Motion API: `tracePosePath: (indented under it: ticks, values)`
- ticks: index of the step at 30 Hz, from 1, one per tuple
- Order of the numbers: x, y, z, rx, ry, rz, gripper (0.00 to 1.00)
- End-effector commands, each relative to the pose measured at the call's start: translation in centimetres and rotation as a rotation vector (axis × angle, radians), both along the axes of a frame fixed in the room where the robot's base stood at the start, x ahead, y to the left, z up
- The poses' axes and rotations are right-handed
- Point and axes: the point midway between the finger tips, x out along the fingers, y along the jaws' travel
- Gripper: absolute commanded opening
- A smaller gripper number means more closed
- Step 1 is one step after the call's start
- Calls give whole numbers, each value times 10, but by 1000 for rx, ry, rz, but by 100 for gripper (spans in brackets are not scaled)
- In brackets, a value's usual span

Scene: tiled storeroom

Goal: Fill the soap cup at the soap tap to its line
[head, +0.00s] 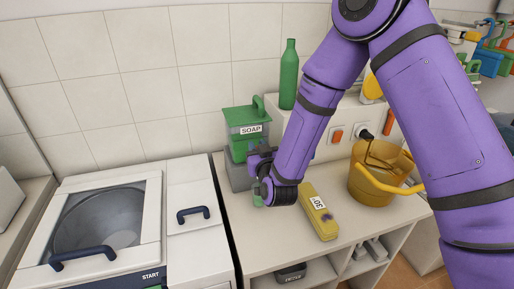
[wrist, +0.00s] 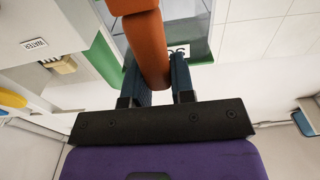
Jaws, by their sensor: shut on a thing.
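The green soap dispenser (head: 243,118) with a SOAP label stands on a grey base at the back left of the counter. My gripper (head: 262,165) is right in front of it. In the wrist view, the two dark fingers of my gripper (wrist: 158,72) are shut on an orange bar (wrist: 148,40), which looks like the tap's lever. The dispenser's grey front (wrist: 200,22) shows behind it. A small pale green thing (head: 257,201), possibly the soap cup, shows just below my gripper, mostly hidden. Its line and fill level cannot be seen.
A yellow box (head: 318,211) lies right of my gripper on the counter (head: 275,252). A yellow bucket (head: 368,187) stands farther right. A green bottle (head: 289,78) stands behind. A washer (head: 110,235) is at the left. A WATER label (wrist: 34,44) shows in the wrist view.

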Motion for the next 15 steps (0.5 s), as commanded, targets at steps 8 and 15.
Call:
tracePosePath:
  ticks: [8, 15]
  values:
    - [-1, 0, 0, 4, -19, 0, 0]
    - [-1, 0, 0, 5, -18, 0, 49]
